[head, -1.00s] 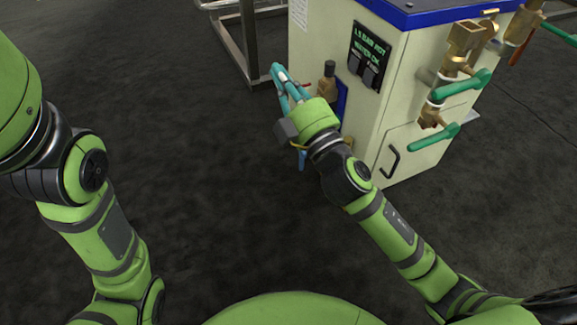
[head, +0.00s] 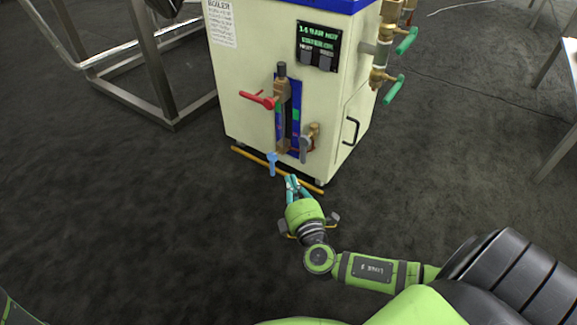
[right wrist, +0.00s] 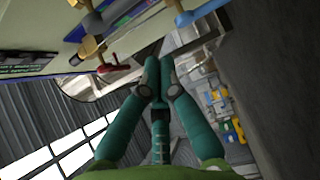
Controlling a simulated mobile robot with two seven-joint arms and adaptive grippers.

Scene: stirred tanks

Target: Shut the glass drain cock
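The glass drain cock shows as a light-blue handle (head: 272,163) hanging downward at the foot of the gauge glass (head: 296,112) on the cream boiler (head: 245,90). What looks like the same blue handle is at the top of the right wrist view (right wrist: 203,11). My right gripper (head: 291,181) is just below and to the right of the handle in the head view, apart from it. In the right wrist view its teal fingers (right wrist: 159,62) come together at the tips, with nothing seen between them. My left gripper is not in view.
A red-handled cock (head: 258,100) and a grey-handled cock (head: 306,147) sit on the same gauge. A yellow pipe (head: 250,157) runs low along the boiler front. Green-handled valves (head: 405,42) are on its right side. A steel frame (head: 150,60) stands left. Dark floor is open in front.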

